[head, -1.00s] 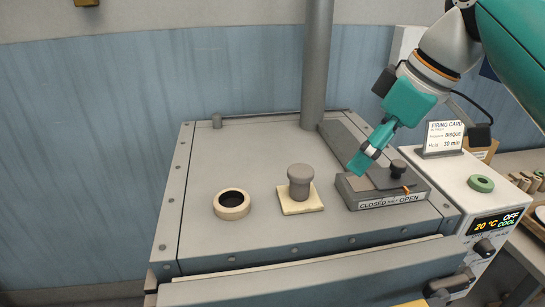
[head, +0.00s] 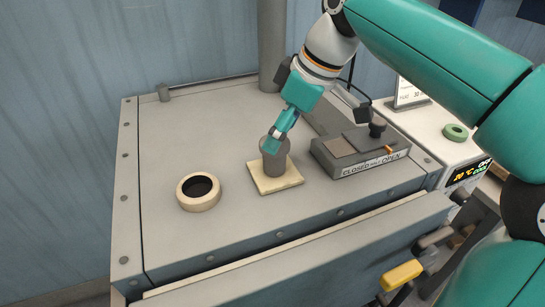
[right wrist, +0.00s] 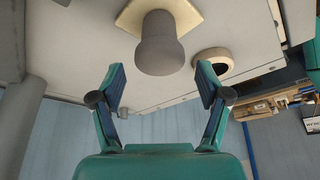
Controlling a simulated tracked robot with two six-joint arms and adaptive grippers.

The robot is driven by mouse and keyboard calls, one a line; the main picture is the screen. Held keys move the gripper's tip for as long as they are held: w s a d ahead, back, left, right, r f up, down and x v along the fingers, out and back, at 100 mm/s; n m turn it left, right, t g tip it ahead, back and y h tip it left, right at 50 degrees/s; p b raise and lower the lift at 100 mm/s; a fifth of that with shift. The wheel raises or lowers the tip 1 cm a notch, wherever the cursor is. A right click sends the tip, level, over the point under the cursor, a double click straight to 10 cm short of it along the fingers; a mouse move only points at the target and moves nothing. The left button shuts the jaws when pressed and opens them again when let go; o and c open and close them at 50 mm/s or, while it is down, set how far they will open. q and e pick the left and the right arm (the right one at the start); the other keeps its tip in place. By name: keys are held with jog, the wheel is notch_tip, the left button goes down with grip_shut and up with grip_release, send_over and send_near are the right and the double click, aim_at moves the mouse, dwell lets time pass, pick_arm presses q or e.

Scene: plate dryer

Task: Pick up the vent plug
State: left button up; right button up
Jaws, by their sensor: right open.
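The vent plug (head: 275,160) is a grey knobbed plug standing upright on a cream square pad (head: 262,184) on top of the dryer. It also shows in the right wrist view (right wrist: 160,45), ahead of the fingers. My right gripper (head: 280,136) is at the plug's top in the head view and partly covers it. In the right wrist view my right gripper (right wrist: 160,88) is open, its two fingers spread wide with nothing between the tips. The vent hole with its cream ring (head: 199,192) is to the left of the plug. My left gripper is not in view.
A damper block labelled CLOSED and OPEN (head: 350,150), with a black knob (head: 377,128), stands right of the plug. A grey pipe (head: 271,45) rises behind.

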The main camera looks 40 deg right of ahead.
jog(key=shift+x, duration=3.35)
jog(key=shift+d, duration=0.1)
jog(key=c, duration=1.2)
jog(key=shift+r, duration=0.1)
